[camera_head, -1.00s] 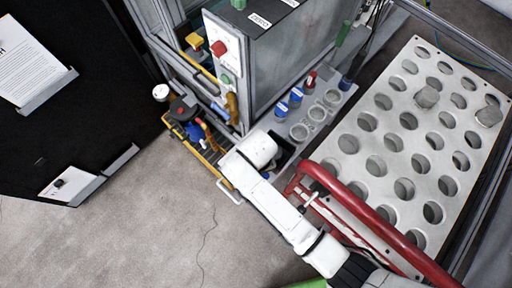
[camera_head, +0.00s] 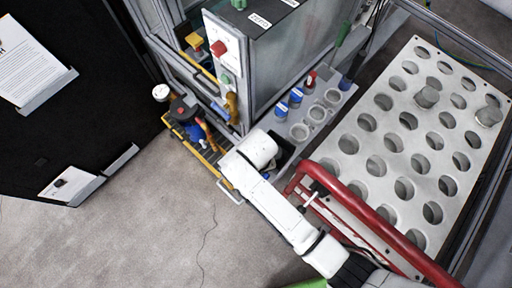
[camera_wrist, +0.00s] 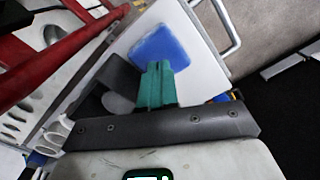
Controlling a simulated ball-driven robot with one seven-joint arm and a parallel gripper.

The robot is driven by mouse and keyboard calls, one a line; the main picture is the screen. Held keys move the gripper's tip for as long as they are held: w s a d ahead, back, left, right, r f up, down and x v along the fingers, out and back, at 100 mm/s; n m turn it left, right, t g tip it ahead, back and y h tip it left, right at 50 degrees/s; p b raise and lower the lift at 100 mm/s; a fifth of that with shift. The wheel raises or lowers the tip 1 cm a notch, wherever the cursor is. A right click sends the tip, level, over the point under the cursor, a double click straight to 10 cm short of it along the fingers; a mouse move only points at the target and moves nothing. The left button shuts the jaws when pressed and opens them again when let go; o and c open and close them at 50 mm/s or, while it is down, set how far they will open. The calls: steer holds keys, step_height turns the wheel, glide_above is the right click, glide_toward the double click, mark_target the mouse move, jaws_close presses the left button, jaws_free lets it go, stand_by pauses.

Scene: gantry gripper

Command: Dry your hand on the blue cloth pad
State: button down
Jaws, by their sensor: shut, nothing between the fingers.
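The blue cloth pad (camera_wrist: 160,46) lies flat on a white tray-like surface (camera_wrist: 205,70) in the wrist view. My gripper (camera_wrist: 158,66) shows there as green fingers closed together, with nothing between them. The fingertips overlap the pad's lower edge in the picture; I cannot tell whether they touch it. In the head view my white arm reaches over this spot and hides the gripper. Only a small blue patch (camera_head: 266,175) shows beside the arm, perhaps part of the pad.
A red rail (camera_head: 375,222) runs close to my arm on the right, beside a perforated metal plate (camera_head: 400,190). A rack with blue-capped vials (camera_head: 296,95) and a clear-walled cabinet (camera_head: 290,65) stand behind. Left of the arm is a yellow-edged crate (camera_head: 200,150) with tools. Open floor lies front left.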

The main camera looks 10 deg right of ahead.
steer(key=shift+f, duration=0.2)
steer(key=shift+f+b, duration=0.35)
steer(key=shift+f, duration=0.25)
steer(key=shift+f, duration=0.15)
stand_by(1.6)
step_height(320, 180, up, 7)
steer(key=p, duration=0.7)
steer(key=shift+p, duration=0.35)
stand_by(0.3)
